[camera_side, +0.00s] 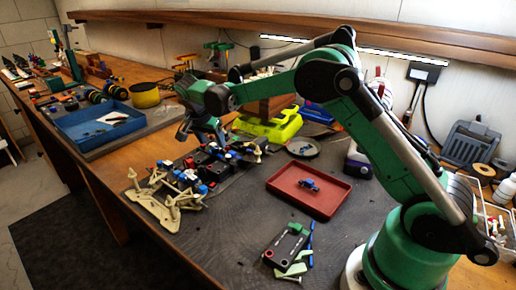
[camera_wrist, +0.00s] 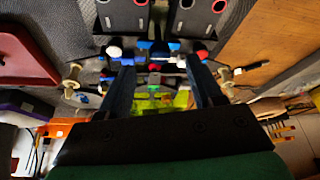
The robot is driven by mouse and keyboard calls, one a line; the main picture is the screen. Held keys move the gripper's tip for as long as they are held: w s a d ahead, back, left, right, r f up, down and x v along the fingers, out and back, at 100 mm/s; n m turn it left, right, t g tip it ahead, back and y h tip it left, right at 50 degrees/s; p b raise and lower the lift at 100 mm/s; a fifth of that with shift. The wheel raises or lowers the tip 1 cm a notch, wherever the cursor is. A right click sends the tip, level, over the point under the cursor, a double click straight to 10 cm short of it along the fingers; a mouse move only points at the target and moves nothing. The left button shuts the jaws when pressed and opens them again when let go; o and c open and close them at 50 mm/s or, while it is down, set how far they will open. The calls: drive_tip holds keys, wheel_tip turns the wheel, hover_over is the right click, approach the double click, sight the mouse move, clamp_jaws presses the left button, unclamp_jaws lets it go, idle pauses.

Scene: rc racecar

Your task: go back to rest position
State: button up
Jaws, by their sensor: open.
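My gripper (camera_side: 203,128) points down over the far part of the RC racecar chassis (camera_side: 196,172), which lies on the dark mat. In the wrist view my gripper (camera_wrist: 158,75) shows two dark fingers spread apart with a gap between them. The racecar (camera_wrist: 155,52) shows beyond and between the fingers, with black plates and blue, white and red parts. I see nothing held between the fingers. Whether the fingertips touch the car, I cannot tell. My arm reaches out from the right and is bent over the work.
A red tray (camera_side: 309,190) with a small blue part lies right of the car. A black tool holder (camera_side: 287,250) is in front. A yellow-green stand (camera_side: 268,128) is behind. A blue bin (camera_side: 98,122) sits left. The mat between car and red tray is clear.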

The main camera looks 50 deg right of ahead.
drive_tip(key=shift+v, duration=1.45)
drive_tip(key=s+a+r+n+t, duration=0.3)
drive_tip(key=s+a+r+n, duration=0.3)
drive_tip(key=s+n, duration=0.45)
drive_tip(key=s+f+n+t+y, duration=0.1)
drive_tip(key=s+n+y, duration=0.3)
drive_tip(key=s, duration=0.5)
drive_tip(key=shift+s+a+f+t, duration=0.15)
drive_tip(key=shift+s+f+t, duration=0.2)
drive_tip(key=shift+t, duration=0.55)
